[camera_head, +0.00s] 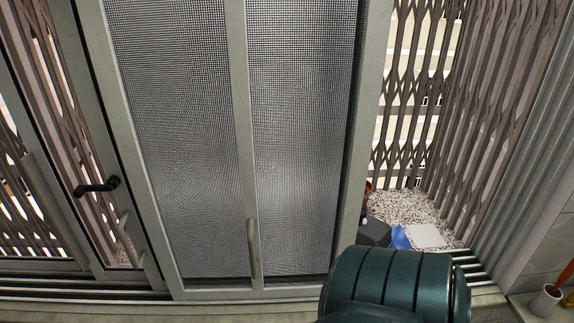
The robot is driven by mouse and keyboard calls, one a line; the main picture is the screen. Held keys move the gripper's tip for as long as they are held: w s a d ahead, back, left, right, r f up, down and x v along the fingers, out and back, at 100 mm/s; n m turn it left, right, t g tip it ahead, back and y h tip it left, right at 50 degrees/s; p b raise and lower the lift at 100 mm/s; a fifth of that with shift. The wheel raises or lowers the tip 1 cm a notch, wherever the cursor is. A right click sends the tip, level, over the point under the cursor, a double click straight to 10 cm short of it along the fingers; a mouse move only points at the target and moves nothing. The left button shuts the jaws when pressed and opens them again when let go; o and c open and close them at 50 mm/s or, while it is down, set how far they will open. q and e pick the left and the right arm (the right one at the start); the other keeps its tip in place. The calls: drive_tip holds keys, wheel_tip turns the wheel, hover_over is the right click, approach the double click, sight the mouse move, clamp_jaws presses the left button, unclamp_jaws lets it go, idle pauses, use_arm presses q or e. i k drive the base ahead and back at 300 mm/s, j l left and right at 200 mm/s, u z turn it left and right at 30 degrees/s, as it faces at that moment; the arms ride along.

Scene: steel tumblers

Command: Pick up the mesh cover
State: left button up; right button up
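I cannot make out a separate mesh cover in this view. The only mesh that shows is in the two tall framed screen panels of the window, the left panel (180,150) and the right panel (300,150). Both stand upright and look shut. Neither of my grippers is in view. A dark green, ribbed, rounded shape (390,285) fills the bottom middle-right, close to the camera. I cannot tell whether it is part of me, and it hides what lies behind it.
A window frame with a black handle (97,187) is at left. Right of the screens is an opening onto a speckled ledge (405,206) with a blue item (400,238) and a white square (426,236), before a brown lattice grille (490,110). A white cup (545,300) stands at bottom right.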

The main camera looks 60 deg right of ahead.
sight(372, 231)
drive_tip(key=z, duration=2.75)
drive_tip(key=i+j, duration=0.4)
drive_tip(key=i, duration=0.1)
